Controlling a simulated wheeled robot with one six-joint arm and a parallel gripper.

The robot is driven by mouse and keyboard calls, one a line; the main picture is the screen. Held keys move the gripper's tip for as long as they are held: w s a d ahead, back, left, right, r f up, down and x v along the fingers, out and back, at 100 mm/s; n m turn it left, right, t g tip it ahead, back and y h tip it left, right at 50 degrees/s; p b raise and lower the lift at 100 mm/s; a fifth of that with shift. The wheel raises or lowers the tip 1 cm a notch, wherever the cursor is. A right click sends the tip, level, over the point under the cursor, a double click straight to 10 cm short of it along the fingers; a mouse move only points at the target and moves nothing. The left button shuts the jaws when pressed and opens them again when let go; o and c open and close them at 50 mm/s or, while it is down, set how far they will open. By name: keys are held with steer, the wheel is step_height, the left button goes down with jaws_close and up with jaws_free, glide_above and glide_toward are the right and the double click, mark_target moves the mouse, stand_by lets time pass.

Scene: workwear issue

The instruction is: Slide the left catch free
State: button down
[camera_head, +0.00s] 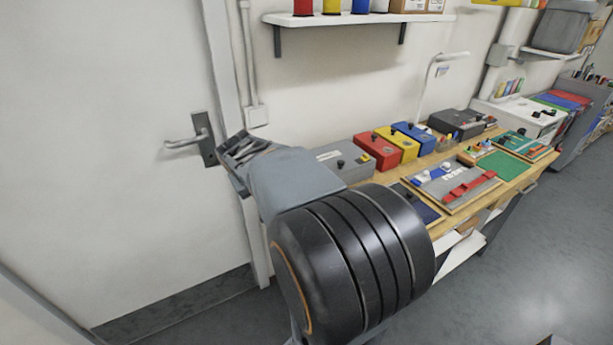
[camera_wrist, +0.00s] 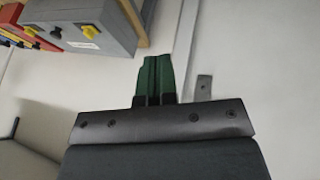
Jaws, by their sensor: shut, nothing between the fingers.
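I cannot make out for sure which part is the left catch. A grey box (camera_head: 343,160) with a pale label stands at the near left end of the bench, with small knob-like parts on it. In the wrist view the grey box (camera_wrist: 100,22) is at the upper left, with a yellow part (camera_wrist: 90,33) beside its white label. My gripper (camera_head: 232,152) is left of the box and apart from it, in front of the door's edge. Its green fingers (camera_wrist: 154,78) are together and empty in the wrist view. My arm hides the bench's near end.
Red (camera_head: 377,150), yellow (camera_head: 396,142) and blue (camera_head: 414,136) boxes stand right of the grey box. A door handle (camera_head: 190,140) is close left of my gripper. A shelf (camera_head: 362,18) hangs above the bench (camera_head: 455,217). Open floor lies at right.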

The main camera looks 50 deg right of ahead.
steer(key=w+d+f+m+h, duration=0.1)
steer(key=w+d+h, duration=0.1)
steer(key=d, duration=1)
steer(key=shift+w+m+g, duration=0.3)
steer(key=shift+w+g, duration=0.1)
steer(key=shift+d, duration=0.1)
steer(key=shift+w+d+f+p, duration=0.15)
steer(key=shift+d+f+p, duration=0.2)
steer(key=shift+d+f, duration=1.1)
steer(key=shift+w+d+f+p, duration=0.15)
steer(key=shift+d+f+p, duration=0.15)
steer(key=shift+d+f, duration=1.15)
steer(key=shift+w+d+f+p, duration=0.15)
steer(key=shift+d+f+p, duration=0.2)
steer(key=shift+d+f, duration=1.1)
steer(key=shift+d+r, duration=0.3)
steer(key=shift+r, duration=0.05)
